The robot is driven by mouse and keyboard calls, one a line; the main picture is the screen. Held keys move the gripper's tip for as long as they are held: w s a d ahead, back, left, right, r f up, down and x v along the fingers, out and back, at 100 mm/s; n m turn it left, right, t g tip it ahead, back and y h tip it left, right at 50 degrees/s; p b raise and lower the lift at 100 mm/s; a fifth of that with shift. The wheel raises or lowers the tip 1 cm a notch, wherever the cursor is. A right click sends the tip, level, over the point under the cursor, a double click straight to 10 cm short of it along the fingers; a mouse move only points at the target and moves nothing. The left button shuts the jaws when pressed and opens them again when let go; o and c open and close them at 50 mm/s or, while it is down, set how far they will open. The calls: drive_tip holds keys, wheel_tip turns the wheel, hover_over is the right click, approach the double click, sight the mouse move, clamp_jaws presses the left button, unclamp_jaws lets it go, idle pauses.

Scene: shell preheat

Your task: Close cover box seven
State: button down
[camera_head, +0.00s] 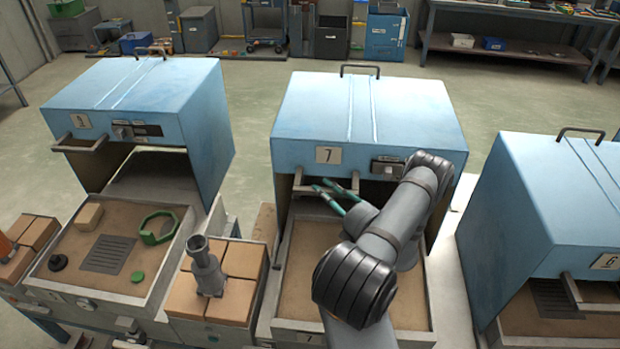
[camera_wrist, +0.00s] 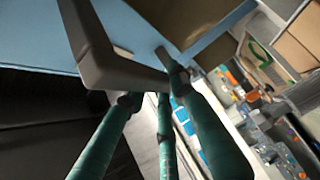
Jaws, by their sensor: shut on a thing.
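The blue cover (camera_head: 300,105) of box seven carries a plate marked 7 (camera_head: 328,155) on its front. It is raised, with an open gap under its front edge above the sandy tray (camera_head: 298,327). A grey bar handle (camera_head: 303,188) sticks out from the cover's front; it also shows large in the wrist view (camera_wrist: 118,74). My gripper (camera_head: 325,187), with green fingers, is at this handle and shut on it. In the wrist view the fingers (camera_wrist: 150,98) meet the bar near its end. My arm hides the right part of the tray and handle.
A raised blue cover (camera_head: 150,85) stands at left over a tray with a green ring (camera_head: 158,228). Another blue cover (camera_head: 560,190), marked 6, stands at right. Brown blocks with a grey cylinder (camera_head: 207,268) sit just left of box seven.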

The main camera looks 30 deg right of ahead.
drive_tip(key=shift+w+d+f, duration=0.1)
drive_tip(key=shift+w+d, duration=0.3)
drive_tip(key=shift+w, duration=0.05)
drive_tip(key=c, duration=1.6)
unclamp_jaws()
drive_tip(key=shift+s+a, duration=0.1)
drive_tip(key=shift+s, duration=0.05)
drive_tip(key=shift+o, duration=0.8)
drive_tip(key=s, duration=0.4)
drive_tip(key=s+d, duration=0.1)
drive_tip(key=s, duration=0.6)
drive_tip(key=shift+s+d, duration=0.35)
drive_tip(key=shift+s, duration=0.05)
